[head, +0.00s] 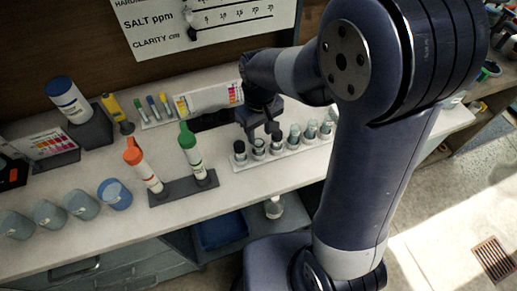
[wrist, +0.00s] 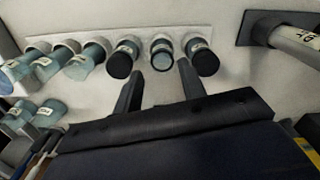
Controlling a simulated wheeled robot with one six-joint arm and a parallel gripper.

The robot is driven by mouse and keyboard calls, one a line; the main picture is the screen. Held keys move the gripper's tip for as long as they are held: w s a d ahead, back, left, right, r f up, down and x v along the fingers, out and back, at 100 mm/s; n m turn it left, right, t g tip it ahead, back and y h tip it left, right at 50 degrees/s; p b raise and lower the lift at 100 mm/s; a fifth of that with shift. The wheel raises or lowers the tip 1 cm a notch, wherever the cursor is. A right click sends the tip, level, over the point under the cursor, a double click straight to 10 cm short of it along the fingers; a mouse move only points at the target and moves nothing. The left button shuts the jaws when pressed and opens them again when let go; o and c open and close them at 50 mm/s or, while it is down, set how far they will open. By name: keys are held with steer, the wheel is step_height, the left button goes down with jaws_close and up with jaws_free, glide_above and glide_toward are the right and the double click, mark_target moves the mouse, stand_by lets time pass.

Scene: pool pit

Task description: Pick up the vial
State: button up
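A white rack (head: 290,153) on the counter holds a row of labelled vials. In the wrist view, one vial (wrist: 162,52) with a pale blue top inside a dark ring lies just beyond and between my fingertips. A black-capped vial (wrist: 121,62) stands to its left and another black-capped vial (wrist: 203,60) to its right. My gripper (wrist: 161,68) is open with nothing between its fingers; in the head view it is above the rack's left part (head: 263,132). Whether a finger touches a vial cannot be told.
Two bottles with an orange cap (head: 144,167) and a green cap (head: 193,152) stand in a dark holder (head: 182,191) left of the rack. Several blue-grey cups (head: 83,205) line the counter's front left. A color chart (head: 208,98) stands behind.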

mark_target(259, 147)
step_height(259, 147, down, 5)
steer(key=b, duration=0.3)
steer(key=shift+s+a+r+b, duration=0.1)
steer(key=shift+s+b, duration=0.05)
steer(key=shift+b, duration=0.15)
steer(key=c, duration=0.7)
